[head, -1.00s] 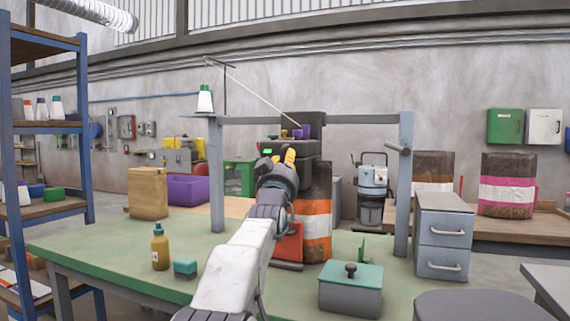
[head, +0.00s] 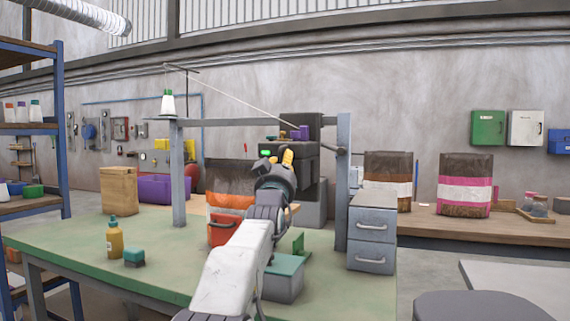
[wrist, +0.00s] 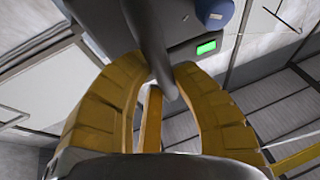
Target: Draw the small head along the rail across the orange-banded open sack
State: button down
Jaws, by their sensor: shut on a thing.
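The small head (head: 304,167) is a dark box hung on the grey-blue rail (head: 235,122), with a purple piece on top and a small lit green display, which also shows in the wrist view (wrist: 206,48). My gripper (head: 287,157) has yellow fingers closed around a dark bar-like handle (wrist: 152,40) at the head's near side. The orange-banded sack (head: 231,200) stands below the rail, left of the head, brown above and white below the orange. My arm hides its right part, and a red-orange panel (head: 222,231) covers part of its front. Its mouth is not clearly seen.
Two posts (head: 178,180) (head: 343,185) carry the rail. A grey drawer unit (head: 372,230) stands by the right post. A teal-lidded box (head: 284,280), an orange-yellow bottle (head: 114,238) and a teal-topped block (head: 134,257) are on the green table (head: 170,265).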

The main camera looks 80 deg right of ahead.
jog(key=shift+s, duration=0.4)
jog(key=c, duration=1)
grip_release()
jog(key=shift+s+a, duration=0.1)
jog(key=shift+s, duration=0.2)
jog(key=shift+w, duration=0.15)
jog(key=shift+a, duration=0.15)
jog(key=shift+v, duration=5.85)
